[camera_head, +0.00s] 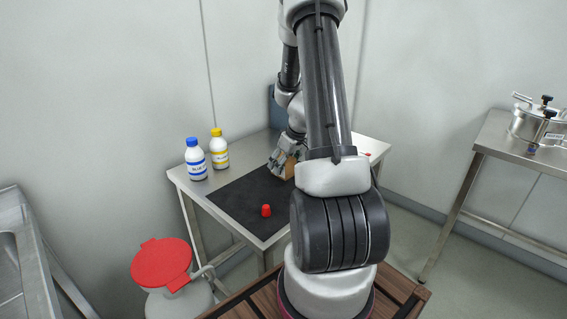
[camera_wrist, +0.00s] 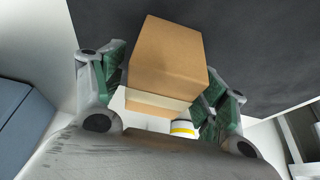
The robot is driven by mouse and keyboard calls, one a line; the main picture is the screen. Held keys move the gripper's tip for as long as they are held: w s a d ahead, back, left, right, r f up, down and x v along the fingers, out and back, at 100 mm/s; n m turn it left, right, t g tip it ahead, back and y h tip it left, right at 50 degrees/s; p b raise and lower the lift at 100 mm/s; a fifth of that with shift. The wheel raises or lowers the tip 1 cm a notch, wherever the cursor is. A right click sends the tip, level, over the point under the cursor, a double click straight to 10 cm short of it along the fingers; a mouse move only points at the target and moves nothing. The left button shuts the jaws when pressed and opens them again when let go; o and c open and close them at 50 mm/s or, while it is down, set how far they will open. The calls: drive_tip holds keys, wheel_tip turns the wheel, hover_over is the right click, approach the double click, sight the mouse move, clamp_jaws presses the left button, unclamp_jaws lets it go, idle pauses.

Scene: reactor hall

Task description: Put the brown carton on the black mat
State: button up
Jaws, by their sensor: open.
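The brown carton (camera_head: 289,167) is at my gripper (camera_head: 281,160), near the back right part of the black mat (camera_head: 232,200) on the steel table. In the wrist view the carton (camera_wrist: 165,55) stands between the two green-padded fingers of my gripper (camera_wrist: 165,80), which are open around it. The dark mat surface (camera_wrist: 265,45) shows behind and beside the carton there. The arm hides part of the mat and table in the head view. I cannot tell whether the carton's underside touches the mat.
A small red object (camera_head: 266,211) sits on the mat's front part. A blue-capped bottle (camera_head: 196,160) and a yellow-capped bottle (camera_head: 219,150) stand on the table's left side. A red-lidded can (camera_head: 162,264) is front left. A metal pot (camera_head: 537,120) stands on the right table.

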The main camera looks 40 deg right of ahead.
drive_tip(key=shift+r, duration=0.1)
drive_tip(key=a+v, duration=0.1)
drive_tip(key=v, duration=1.1)
drive_tip(key=s+a+r, duration=0.3)
drive_tip(key=a+r, duration=0.5)
drive_tip(key=s+a+r, duration=0.3)
drive_tip(key=s+a, duration=0.2)
drive_tip(key=s, duration=0.3)
drive_tip(key=s+a+r+m, duration=0.1)
drive_tip(key=s+a+r, duration=0.3)
drive_tip(key=s, duration=0.4)
drive_tip(key=shift+s+a+r+m+h, duration=0.2)
drive_tip(key=shift+s+a+m+h, duration=0.15)
drive_tip(key=shift+a, duration=0.5)
